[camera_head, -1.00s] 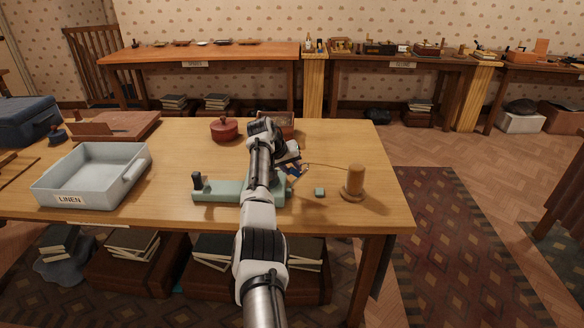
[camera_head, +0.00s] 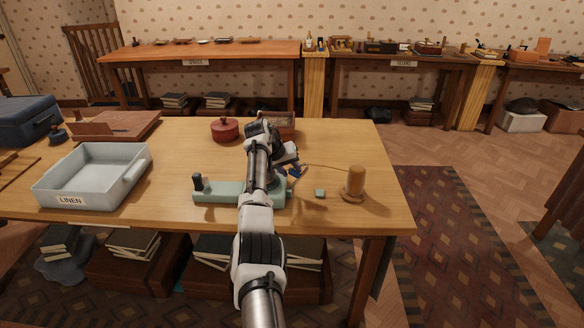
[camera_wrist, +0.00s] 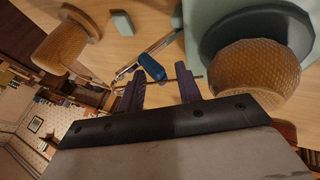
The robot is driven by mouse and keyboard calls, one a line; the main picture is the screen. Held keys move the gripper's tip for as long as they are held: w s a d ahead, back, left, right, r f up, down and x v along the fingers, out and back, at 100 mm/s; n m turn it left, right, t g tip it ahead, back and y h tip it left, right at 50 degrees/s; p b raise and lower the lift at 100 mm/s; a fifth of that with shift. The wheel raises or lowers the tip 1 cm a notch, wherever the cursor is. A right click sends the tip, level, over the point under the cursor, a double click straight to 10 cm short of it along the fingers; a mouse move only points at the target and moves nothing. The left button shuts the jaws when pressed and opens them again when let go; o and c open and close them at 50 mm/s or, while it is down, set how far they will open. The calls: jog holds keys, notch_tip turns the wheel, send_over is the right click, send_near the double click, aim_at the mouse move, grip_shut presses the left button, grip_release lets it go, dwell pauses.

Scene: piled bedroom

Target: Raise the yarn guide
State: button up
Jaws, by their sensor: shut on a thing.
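A pale green winder base (camera_head: 222,192) lies on the wooden table, partly hidden by my arm. In the wrist view its green body (camera_wrist: 205,20) carries a dark disc and a ridged, wood-coloured round part (camera_wrist: 256,72). The yarn guide appears to be the thin metal rod (camera_wrist: 171,80) crossing between my fingertips, beside a blue piece (camera_wrist: 152,67). My gripper (camera_wrist: 163,88) is shut on the guide, its dark fingers a little apart. In the head view, my gripper (camera_head: 288,168) is above the base's right end. A thin line runs to a wooden spool (camera_head: 355,181) on the right.
A small green block (camera_head: 320,193) lies between base and spool. A red lidded pot (camera_head: 225,130) and a brown box (camera_head: 284,123) stand behind. A pale LINEN tray (camera_head: 133,187) is at left. The table's right side behind the spool is clear.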

jog(key=shift+s+a+r+p, duration=0.1)
jog(key=shift+s+a+p, duration=0.1)
jog(key=shift+a+p, duration=0.4)
jog(key=shift+s+a+r+p, duration=0.1)
jog(key=shift+s+a+p, duration=0.15)
jog(key=shift+a, duration=0.5)
jog(key=s+a+r, duration=0.1)
jog(key=a+r+p, duration=0.1)
jog(key=shift+s+a+r, duration=0.25)
jog(key=shift+s+r, duration=0.05)
jog(key=shift+s, duration=0.1)
jog(key=shift+a+p, duration=0.25)
jog(key=shift+p, duration=0.25)
jog(key=shift+s+a+r+p, duration=0.15)
jog(key=shift+a+r+p, duration=0.2)
jog(key=shift+r, duration=0.1)
jog(key=shift+s+a+r, duration=0.2)
jog(key=shift+a+r, duration=0.1)
jog(key=shift+a, duration=0.15)
jog(key=shift+s+a+r, duration=0.2)
jog(key=shift+a+r, duration=0.05)
jog(key=shift+a, duration=0.15)
jog(key=shift+s+a+r, duration=0.55)
jog(key=shift+a+r, duration=0.2)
jog(key=shift+a, duration=0.2)
jog(key=shift+s+a+r, duration=0.5)
jog(key=shift+a+r, duration=0.2)
jog(key=shift+a, duration=0.2)
jog(key=b+v, duration=0.4)
jog(key=v, duration=1)
